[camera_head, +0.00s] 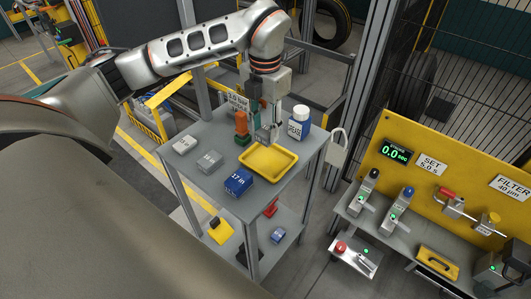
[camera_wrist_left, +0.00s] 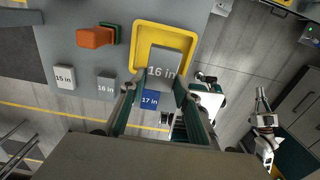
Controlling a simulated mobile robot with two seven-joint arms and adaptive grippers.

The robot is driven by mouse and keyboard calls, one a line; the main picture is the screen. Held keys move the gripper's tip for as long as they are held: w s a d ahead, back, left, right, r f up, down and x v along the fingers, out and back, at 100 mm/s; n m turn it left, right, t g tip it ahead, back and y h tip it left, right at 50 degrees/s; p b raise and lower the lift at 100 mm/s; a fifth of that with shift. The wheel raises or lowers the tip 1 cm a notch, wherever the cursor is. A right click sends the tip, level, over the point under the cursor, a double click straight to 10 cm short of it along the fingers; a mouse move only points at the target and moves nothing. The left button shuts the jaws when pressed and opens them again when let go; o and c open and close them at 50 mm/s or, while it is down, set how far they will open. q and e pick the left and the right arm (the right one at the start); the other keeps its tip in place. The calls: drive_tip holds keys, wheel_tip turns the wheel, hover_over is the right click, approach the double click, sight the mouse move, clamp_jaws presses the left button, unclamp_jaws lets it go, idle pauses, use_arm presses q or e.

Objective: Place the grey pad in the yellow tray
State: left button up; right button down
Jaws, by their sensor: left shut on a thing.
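My left gripper (camera_head: 266,132) is shut on a grey pad (camera_wrist_left: 166,66) marked "16 in". It holds the pad at the far side of the yellow tray (camera_head: 268,172) on the shelf top. In the left wrist view the pad covers part of the yellow tray (camera_wrist_left: 138,45). Whether it touches the tray is hard to tell. The inside of the tray that shows is bare. What looks like my right gripper (camera_wrist_left: 262,98) is small at the right of the left wrist view, away from the shelf.
A blue "17 in" block (camera_head: 238,182), a grey block (camera_head: 209,161) and a pale block (camera_head: 185,145) stand left of the tray. A yellow panel (camera_head: 440,165) is at right.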

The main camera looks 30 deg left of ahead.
use_arm(q)
wheel_tip(320, 180, down, 6)
drive_tip(key=shift+r, duration=0.15)
wheel_tip(320, 180, down, 3)
drive_tip(key=shift+f+p, duration=0.2)
drive_tip(key=shift+p, duration=0.1)
drive_tip(key=shift+f, duration=0.35)
drive_tip(key=o, duration=1.2)
drive_tip(key=shift+f, duration=0.1)
drive_tip(key=shift+o, duration=0.2)
